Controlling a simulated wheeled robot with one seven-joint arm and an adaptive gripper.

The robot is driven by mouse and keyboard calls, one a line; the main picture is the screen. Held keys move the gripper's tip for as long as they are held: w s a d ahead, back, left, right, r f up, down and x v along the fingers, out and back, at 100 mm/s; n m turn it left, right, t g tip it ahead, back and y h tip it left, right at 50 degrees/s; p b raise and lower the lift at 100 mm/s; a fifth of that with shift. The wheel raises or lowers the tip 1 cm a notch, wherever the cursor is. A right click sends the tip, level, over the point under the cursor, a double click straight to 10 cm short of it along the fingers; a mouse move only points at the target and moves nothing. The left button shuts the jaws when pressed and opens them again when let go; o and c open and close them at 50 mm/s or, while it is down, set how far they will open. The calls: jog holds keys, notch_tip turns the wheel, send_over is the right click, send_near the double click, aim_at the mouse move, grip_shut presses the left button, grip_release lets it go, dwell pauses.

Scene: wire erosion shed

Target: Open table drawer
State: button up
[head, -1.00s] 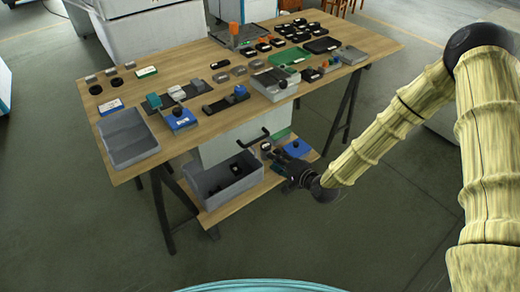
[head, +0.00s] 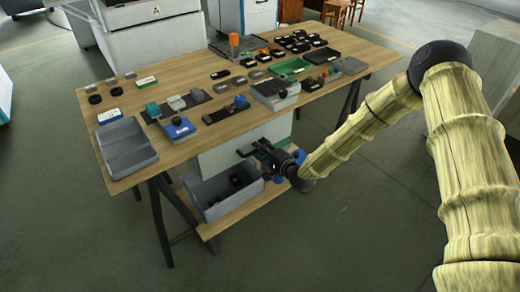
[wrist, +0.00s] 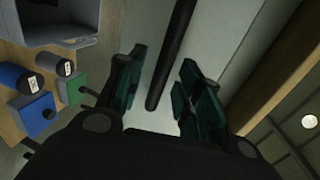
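The table drawer (head: 220,160) shows as a pale panel below the wooden tabletop, above the lower shelf. Its black handle (head: 246,152) is partly covered by my gripper (head: 259,155) in the head view. In the wrist view the handle is a dark bar (wrist: 171,55) running lengthwise in front of the pale panel (wrist: 220,40). My gripper (wrist: 162,88) is open there, with one teal-padded finger on each side of the bar. I see gaps between bar and fingers, so it is not clamped. The drawer appears closed, though its edges are hard to make out.
A grey bin (head: 207,207) with dark parts stands on the lower shelf beneath. In the wrist view, blue (wrist: 34,113) and green (wrist: 71,88) items lie at the left. The tabletop (head: 190,88) holds a grey tray (head: 108,160) and many parts. Floor to the right is open.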

jog(key=shift+w+a+f, duration=0.1)
jog(key=shift+w+a, duration=0.25)
jog(key=shift+w, duration=0.1)
grip_shut()
jog(key=shift+s, duration=0.1)
